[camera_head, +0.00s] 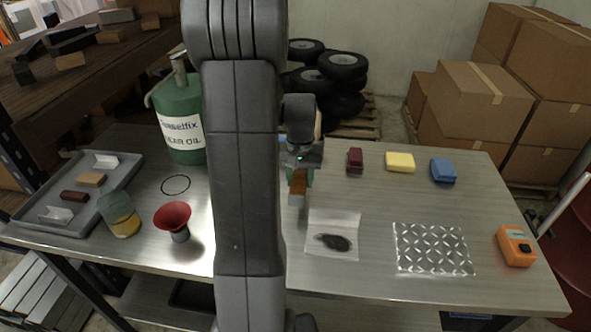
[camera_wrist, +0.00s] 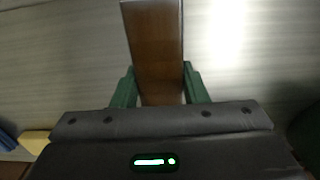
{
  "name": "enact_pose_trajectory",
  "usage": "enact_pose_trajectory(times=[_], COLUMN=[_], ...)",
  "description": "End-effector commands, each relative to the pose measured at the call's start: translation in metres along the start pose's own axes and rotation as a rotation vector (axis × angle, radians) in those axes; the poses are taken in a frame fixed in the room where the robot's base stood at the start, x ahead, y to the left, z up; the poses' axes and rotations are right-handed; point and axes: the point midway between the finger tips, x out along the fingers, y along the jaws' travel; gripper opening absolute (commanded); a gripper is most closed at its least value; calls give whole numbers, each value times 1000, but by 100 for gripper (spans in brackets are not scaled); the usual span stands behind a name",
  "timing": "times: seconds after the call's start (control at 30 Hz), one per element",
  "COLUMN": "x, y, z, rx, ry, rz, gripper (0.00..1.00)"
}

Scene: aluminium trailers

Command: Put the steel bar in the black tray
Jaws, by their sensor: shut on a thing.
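A brown bar (camera_head: 298,188) is held in my gripper (camera_head: 301,176) near the middle of the bench. In the wrist view the bar (camera_wrist: 154,45) lies between the two green fingers (camera_wrist: 160,88), which are shut on it, and it sticks out well past them. It looks brown rather than bare steel, and I cannot tell its clearance above the bench. A dark grey tray (camera_head: 127,166) lies at the bench's left end, far left of my gripper. It holds two pale angled pieces and brown blocks.
A stained sheet (camera_head: 333,236), tread plate (camera_head: 432,248) and orange device (camera_head: 516,246) lie to the right.

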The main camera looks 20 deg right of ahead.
Motion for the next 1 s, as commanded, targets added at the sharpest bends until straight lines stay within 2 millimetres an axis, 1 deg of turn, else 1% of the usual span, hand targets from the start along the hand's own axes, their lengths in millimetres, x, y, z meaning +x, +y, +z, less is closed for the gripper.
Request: enact_pose_trajectory(times=[0.23, 0.4, 0.5, 0.6, 0.97, 1.0], x=[16, 36, 45, 48, 52, 54], y=[0, 0, 0, 0, 0, 0], z=[-1, -1, -1, -1, -1, 0], rx=[-1, -1, -1, -1, -1, 0], ry=[4, 2, 3, 5, 5, 1], rz=[0, 0, 0, 0, 0, 0], gripper=[0, 0, 0, 0, 0, 42])
